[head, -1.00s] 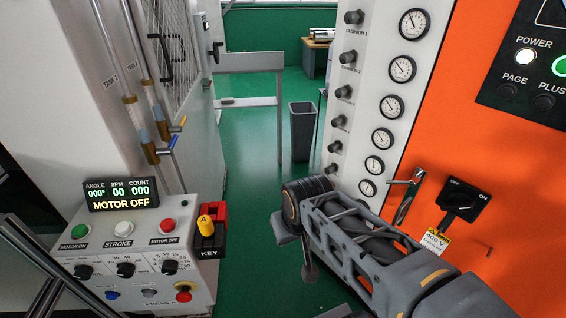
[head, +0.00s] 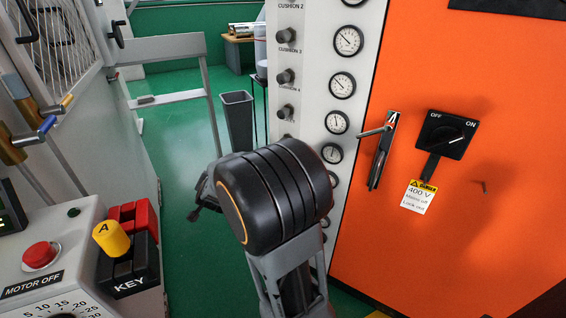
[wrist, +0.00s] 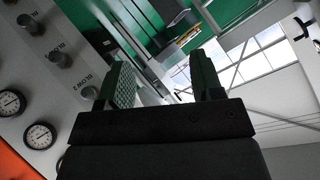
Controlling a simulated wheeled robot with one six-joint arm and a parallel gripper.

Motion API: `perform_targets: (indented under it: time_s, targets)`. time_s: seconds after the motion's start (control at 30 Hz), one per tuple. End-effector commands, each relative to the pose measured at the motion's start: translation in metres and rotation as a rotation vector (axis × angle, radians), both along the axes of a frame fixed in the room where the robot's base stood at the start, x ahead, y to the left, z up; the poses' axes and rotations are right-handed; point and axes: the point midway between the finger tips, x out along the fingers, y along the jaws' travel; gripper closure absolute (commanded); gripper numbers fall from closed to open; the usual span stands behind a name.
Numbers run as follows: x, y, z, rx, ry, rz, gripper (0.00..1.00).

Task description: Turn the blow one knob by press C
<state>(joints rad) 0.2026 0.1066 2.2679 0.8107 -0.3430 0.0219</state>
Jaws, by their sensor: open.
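In the wrist view, dark knobs stand on a white panel at the left: one at the upper left (wrist: 29,23), one below it (wrist: 55,57), and one beside my left finger (wrist: 88,92). Their labels are tilted; one seems to read BLOW 2, and I cannot tell which knob is blow one. My gripper (wrist: 163,85) is open and empty, its green-padded fingers apart, just right of the lowest knob and not around it. In the head view my black wrist joint hides the lower part of the knob column and most of my gripper.
The white panel (head: 310,85) carries cushion knobs and gauges. An orange cabinet (head: 450,230) with a switch (head: 447,134) and handle (head: 381,150) stands right. A console with a key (head: 128,250) is at lower left. A bin (head: 237,120) stands on green floor.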

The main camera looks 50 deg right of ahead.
Motion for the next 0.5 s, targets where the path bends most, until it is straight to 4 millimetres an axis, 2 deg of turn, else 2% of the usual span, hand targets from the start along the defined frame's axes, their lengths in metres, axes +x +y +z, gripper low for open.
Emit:
perform_targets:
  time_s: [0.03, 0.1, 0.2, 0.33, 0.5]
  targets:
    - [0.002, -0.024, -0.010, -0.031, -0.065, -0.125, 0.40]
    - [-0.003, -0.053, -0.005, -0.086, -0.152, -0.295, 0.40]
    - [-0.018, -0.085, 0.005, -0.170, -0.246, -0.502, 0.40]
    - [-0.042, -0.108, 0.021, -0.268, -0.330, -0.701, 0.40]
    - [-0.063, -0.119, 0.037, -0.355, -0.392, -0.846, 0.40]
